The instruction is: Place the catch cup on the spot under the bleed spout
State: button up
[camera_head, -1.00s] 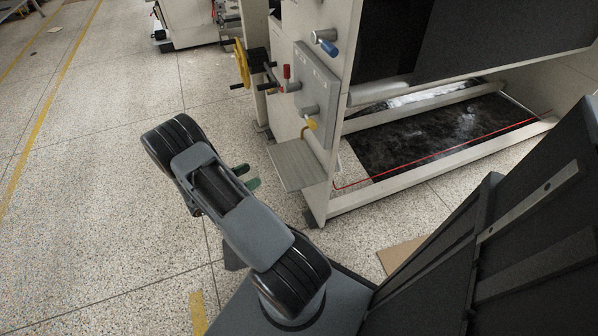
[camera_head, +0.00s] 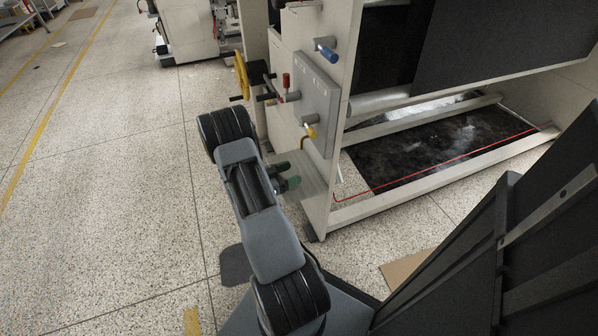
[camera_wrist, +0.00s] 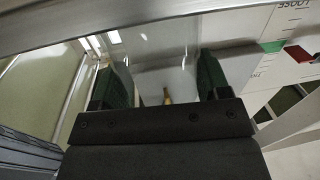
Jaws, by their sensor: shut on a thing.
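My gripper (camera_head: 286,178) shows two dark green fingers in front of the machine's side, overlapping the small shelf (camera_head: 312,185) in the head view. In the wrist view my gripper (camera_wrist: 163,82) is shut on a pale, see-through thing (camera_wrist: 160,66), which looks like the catch cup. A small brass-coloured piece shows within its outline; I cannot tell whether it is behind or inside. The cup cannot be made out in the head view. The yellow-handled bleed spout (camera_head: 310,132) hangs from the grey panel, above the shelf. The spot under it cannot be made out.
The machine's frame (camera_head: 350,115) bounds the right. Open speckled floor (camera_head: 110,170) lies to the left.

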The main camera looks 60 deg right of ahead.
aim_at(298, 171)
jog(key=b+x, duration=0.1)
jog(key=x, duration=0.2)
jog(key=shift+s+d, duration=0.25)
jog(key=shift+f, duration=0.1)
jog(key=shift+f+b, duration=0.1)
jog(key=shift+b, duration=0.2)
jog(key=o, duration=0.9)
